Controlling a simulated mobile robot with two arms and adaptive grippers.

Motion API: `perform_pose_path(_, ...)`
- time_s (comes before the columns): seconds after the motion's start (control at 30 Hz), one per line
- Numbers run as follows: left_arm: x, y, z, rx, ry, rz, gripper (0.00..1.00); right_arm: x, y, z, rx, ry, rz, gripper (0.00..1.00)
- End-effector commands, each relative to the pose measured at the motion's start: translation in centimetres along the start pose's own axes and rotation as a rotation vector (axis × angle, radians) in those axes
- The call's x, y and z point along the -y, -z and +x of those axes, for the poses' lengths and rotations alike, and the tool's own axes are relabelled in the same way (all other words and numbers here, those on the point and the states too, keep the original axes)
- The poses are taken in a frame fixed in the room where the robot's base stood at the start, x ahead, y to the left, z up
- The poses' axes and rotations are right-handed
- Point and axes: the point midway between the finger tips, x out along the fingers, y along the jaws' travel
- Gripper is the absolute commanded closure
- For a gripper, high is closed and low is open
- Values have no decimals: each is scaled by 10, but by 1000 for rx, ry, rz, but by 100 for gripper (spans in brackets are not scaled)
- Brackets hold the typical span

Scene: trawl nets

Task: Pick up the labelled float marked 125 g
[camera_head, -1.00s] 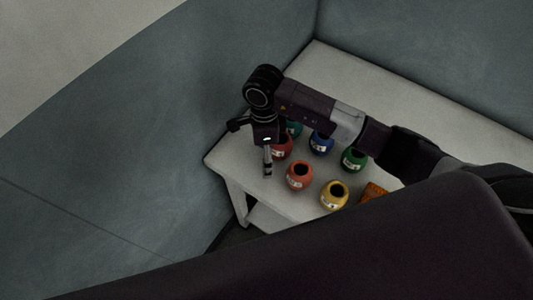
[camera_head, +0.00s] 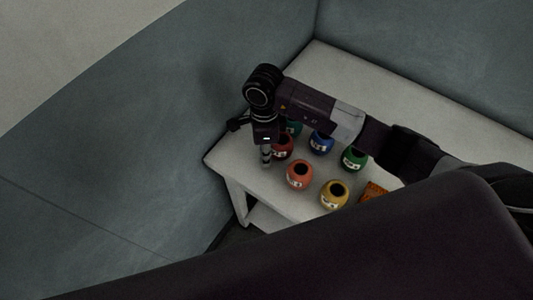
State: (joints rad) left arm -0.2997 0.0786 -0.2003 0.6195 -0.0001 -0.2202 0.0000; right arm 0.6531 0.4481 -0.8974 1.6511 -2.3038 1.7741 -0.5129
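Several round floats with pale labels stand on a white table. They are a dark red float (camera_head: 284,148), an orange-red float (camera_head: 299,175), a yellow float (camera_head: 334,195), a green float (camera_head: 354,158), a blue float (camera_head: 321,143) and a teal float (camera_head: 294,128). The labels are too small to read. My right gripper (camera_head: 266,158) points down at the left side of the dark red float, partly covering it. I cannot tell whether its fingers touch the float or are open or shut. My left gripper is not in view.
The white table (camera_head: 350,85) stands in a corner against grey-blue walls. An orange-brown object (camera_head: 373,190) lies right of the yellow float, partly hidden by my body. The table's far part is clear.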

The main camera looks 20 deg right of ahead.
Motion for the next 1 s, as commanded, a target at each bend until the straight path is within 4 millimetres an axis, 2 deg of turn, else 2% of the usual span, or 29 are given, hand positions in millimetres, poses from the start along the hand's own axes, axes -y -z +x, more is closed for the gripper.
perform_pose_path(0.07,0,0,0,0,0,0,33,0,0,0,0,0,0,75)
perform_pose_path(0.5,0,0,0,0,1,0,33,0,0,0,0,0,0,29)
perform_pose_path(0.8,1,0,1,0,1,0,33,0,0,-2,0,1,0,29)
perform_pose_path(1.0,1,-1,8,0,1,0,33,2,0,-21,1,6,-2,29)
